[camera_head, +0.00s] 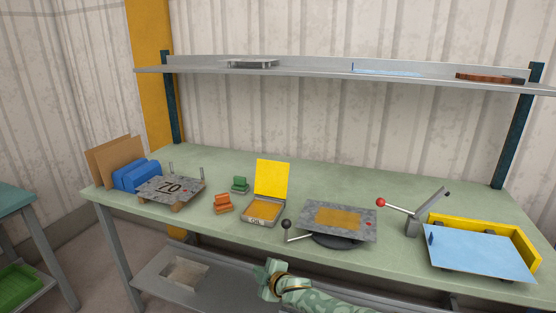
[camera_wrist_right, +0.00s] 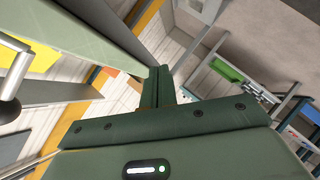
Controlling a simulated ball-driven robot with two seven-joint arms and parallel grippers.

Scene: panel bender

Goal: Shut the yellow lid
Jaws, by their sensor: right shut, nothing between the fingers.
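The yellow lid (camera_head: 272,178) stands open, nearly upright, at the back edge of a small shallow grey box (camera_head: 248,221) on the green workbench. The box's inside shows orange-yellow. My right gripper (camera_head: 266,270) is in front of the bench's front edge, below and apart from the box, with its arm coming in from the lower right. In the right wrist view its fingers (camera_wrist_right: 160,88) are together with nothing between them. My left gripper is in neither view.
Right of the box are a crank with a dark ball (camera_head: 287,224), a grey plate on a turntable (camera_head: 358,222) and a red-knobbed lever (camera_head: 381,202). Orange blocks (camera_head: 222,205) and a green block (camera_head: 240,184) sit left. A lower shelf (camera_head: 158,280) runs under the bench.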

